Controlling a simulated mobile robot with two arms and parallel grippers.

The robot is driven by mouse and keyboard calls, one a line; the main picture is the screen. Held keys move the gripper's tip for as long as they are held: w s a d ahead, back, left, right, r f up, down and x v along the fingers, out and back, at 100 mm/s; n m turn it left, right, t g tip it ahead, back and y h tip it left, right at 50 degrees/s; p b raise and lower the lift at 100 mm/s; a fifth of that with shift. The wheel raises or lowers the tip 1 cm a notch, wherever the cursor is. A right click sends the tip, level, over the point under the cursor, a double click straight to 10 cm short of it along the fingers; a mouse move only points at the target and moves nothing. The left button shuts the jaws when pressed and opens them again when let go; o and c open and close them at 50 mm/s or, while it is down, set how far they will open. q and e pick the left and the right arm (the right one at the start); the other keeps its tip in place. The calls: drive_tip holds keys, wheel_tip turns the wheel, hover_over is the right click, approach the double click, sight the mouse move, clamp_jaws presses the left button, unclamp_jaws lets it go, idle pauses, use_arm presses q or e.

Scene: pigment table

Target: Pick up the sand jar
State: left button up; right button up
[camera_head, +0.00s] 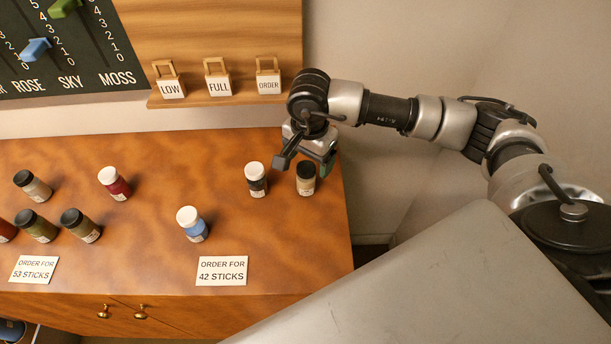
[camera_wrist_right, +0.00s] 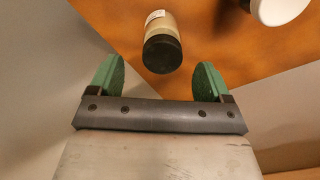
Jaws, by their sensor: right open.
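A small jar with a black lid and beige, sand-coloured contents (camera_head: 306,184) stands upright near the right edge of the wooden table; I take it for the sand jar, though its label is too small to read. It also shows in the right wrist view (camera_wrist_right: 161,42), ahead of the fingertips and roughly between them. My right gripper (camera_head: 307,157) is open and empty, just behind and above this jar. Its two green finger pads are wide apart in the right wrist view (camera_wrist_right: 159,78). My left gripper is not in view.
A white-lidded jar with dark contents (camera_head: 257,185) stands close left of the beige jar. A white-lidded blue jar (camera_head: 194,229) and several others stand further left, including a black-lidded greyish-beige one (camera_head: 36,188). The wall shelf (camera_head: 225,97) is behind. The table's right edge (camera_head: 346,215) is near.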

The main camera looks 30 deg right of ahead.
sight(306, 167)
drive_tip(key=f, duration=0.1)
drive_tip(key=f+p, duration=0.1)
drive_tip(key=f, duration=0.2)
drive_tip(key=shift+s+a+f+p, duration=0.15)
drive_tip(key=shift+a+p, duration=0.2)
drive_tip(key=shift+a, duration=0.05)
drive_tip(key=shift+f, duration=0.4)
drive_tip(key=shift+c, duration=0.3)
drive_tip(key=c, duration=1)
